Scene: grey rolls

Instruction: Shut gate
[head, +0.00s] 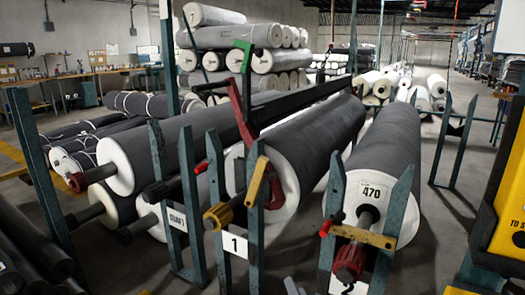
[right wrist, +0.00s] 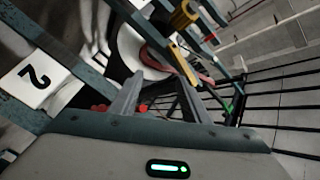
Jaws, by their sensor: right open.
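A yellow gate bar (head: 256,182) stands steeply tilted at the right post of the rack marked 1, not across its two posts. A red lever with a green top (head: 243,105) rises behind the bar. The right wrist view shows a yellow part (right wrist: 183,15) and a curved red part (right wrist: 152,58) beyond the fingers. My right gripper (right wrist: 152,72) is open and empty, apart from the bar. My left gripper is not in view.
To the right, a roll marked 470 (head: 372,192) has another yellow bar (head: 362,236) lying across its posts. Teal posts (head: 192,200) stand close on the left. A yellow machine (head: 508,215) is at the right edge. Bare floor (head: 455,220) lies right of the 470 roll.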

